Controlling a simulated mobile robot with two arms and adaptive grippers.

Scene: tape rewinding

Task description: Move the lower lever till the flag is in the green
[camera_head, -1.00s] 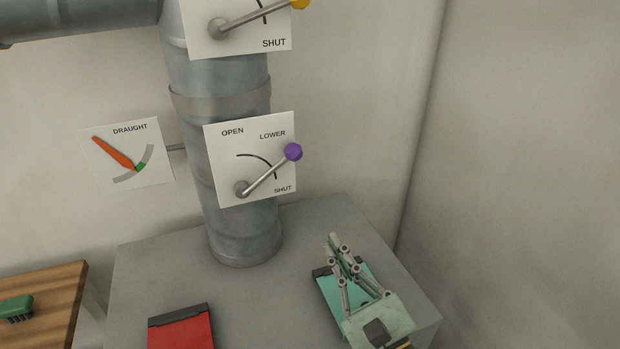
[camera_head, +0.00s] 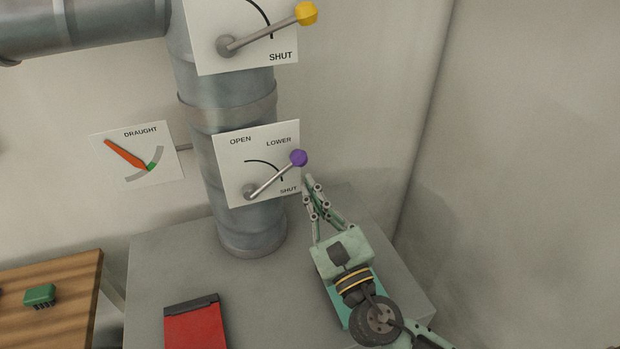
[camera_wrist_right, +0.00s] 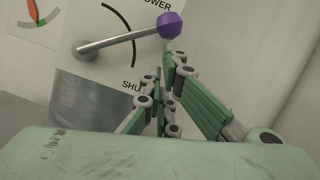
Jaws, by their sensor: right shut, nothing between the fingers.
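The lower lever is a grey rod (camera_head: 273,176) with a purple knob (camera_head: 298,158), on a white plate (camera_head: 231,162) marked OPEN, LOWER and SHUT. It points up and right, and shows also in the right wrist view (camera_wrist_right: 118,40). The orange flag (camera_head: 124,154) on the DRAUGHT gauge points down and right. Its tip is right beside the green patch (camera_head: 152,166); I cannot tell whether it is inside. My right gripper (camera_head: 308,180) is shut and empty, its fingertips just below and right of the purple knob. Contact is unclear. My left gripper is out of view.
The upper lever, with a yellow knob (camera_head: 306,13), is above on the same pipe (camera_head: 253,228). A red object (camera_head: 195,328) and a teal one (camera_head: 342,307) lie on the grey surface (camera_head: 165,265). A green brush (camera_head: 40,295) lies on the wooden table at left.

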